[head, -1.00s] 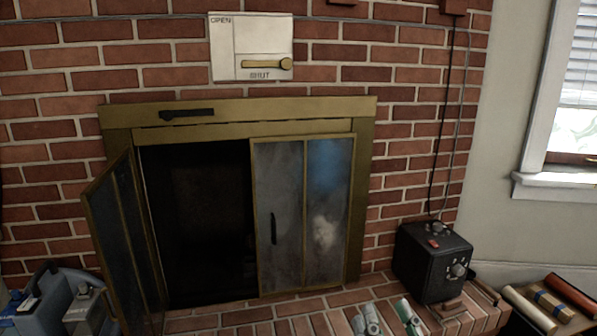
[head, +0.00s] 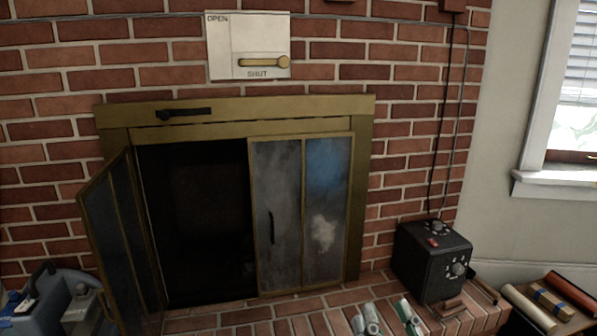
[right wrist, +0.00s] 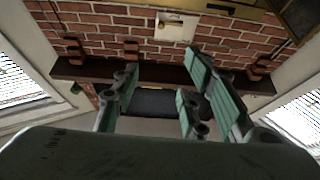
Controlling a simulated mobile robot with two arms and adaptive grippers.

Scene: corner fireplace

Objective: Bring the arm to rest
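My right gripper (head: 389,316) shows at the bottom edge of the head view, its pale teal fingers apart and nothing between them, in front of the brick hearth. The rest of my right arm is out of the head view. My left gripper does not show.
The fireplace's left door (head: 118,240) stands swung out; its right panels (head: 300,215) are closed. The damper plate's lever (head: 265,62) is at SHUT. A black control box (head: 432,262) stands on the hearth (head: 245,318). Grey-blue equipment (head: 62,303) is at lower left.

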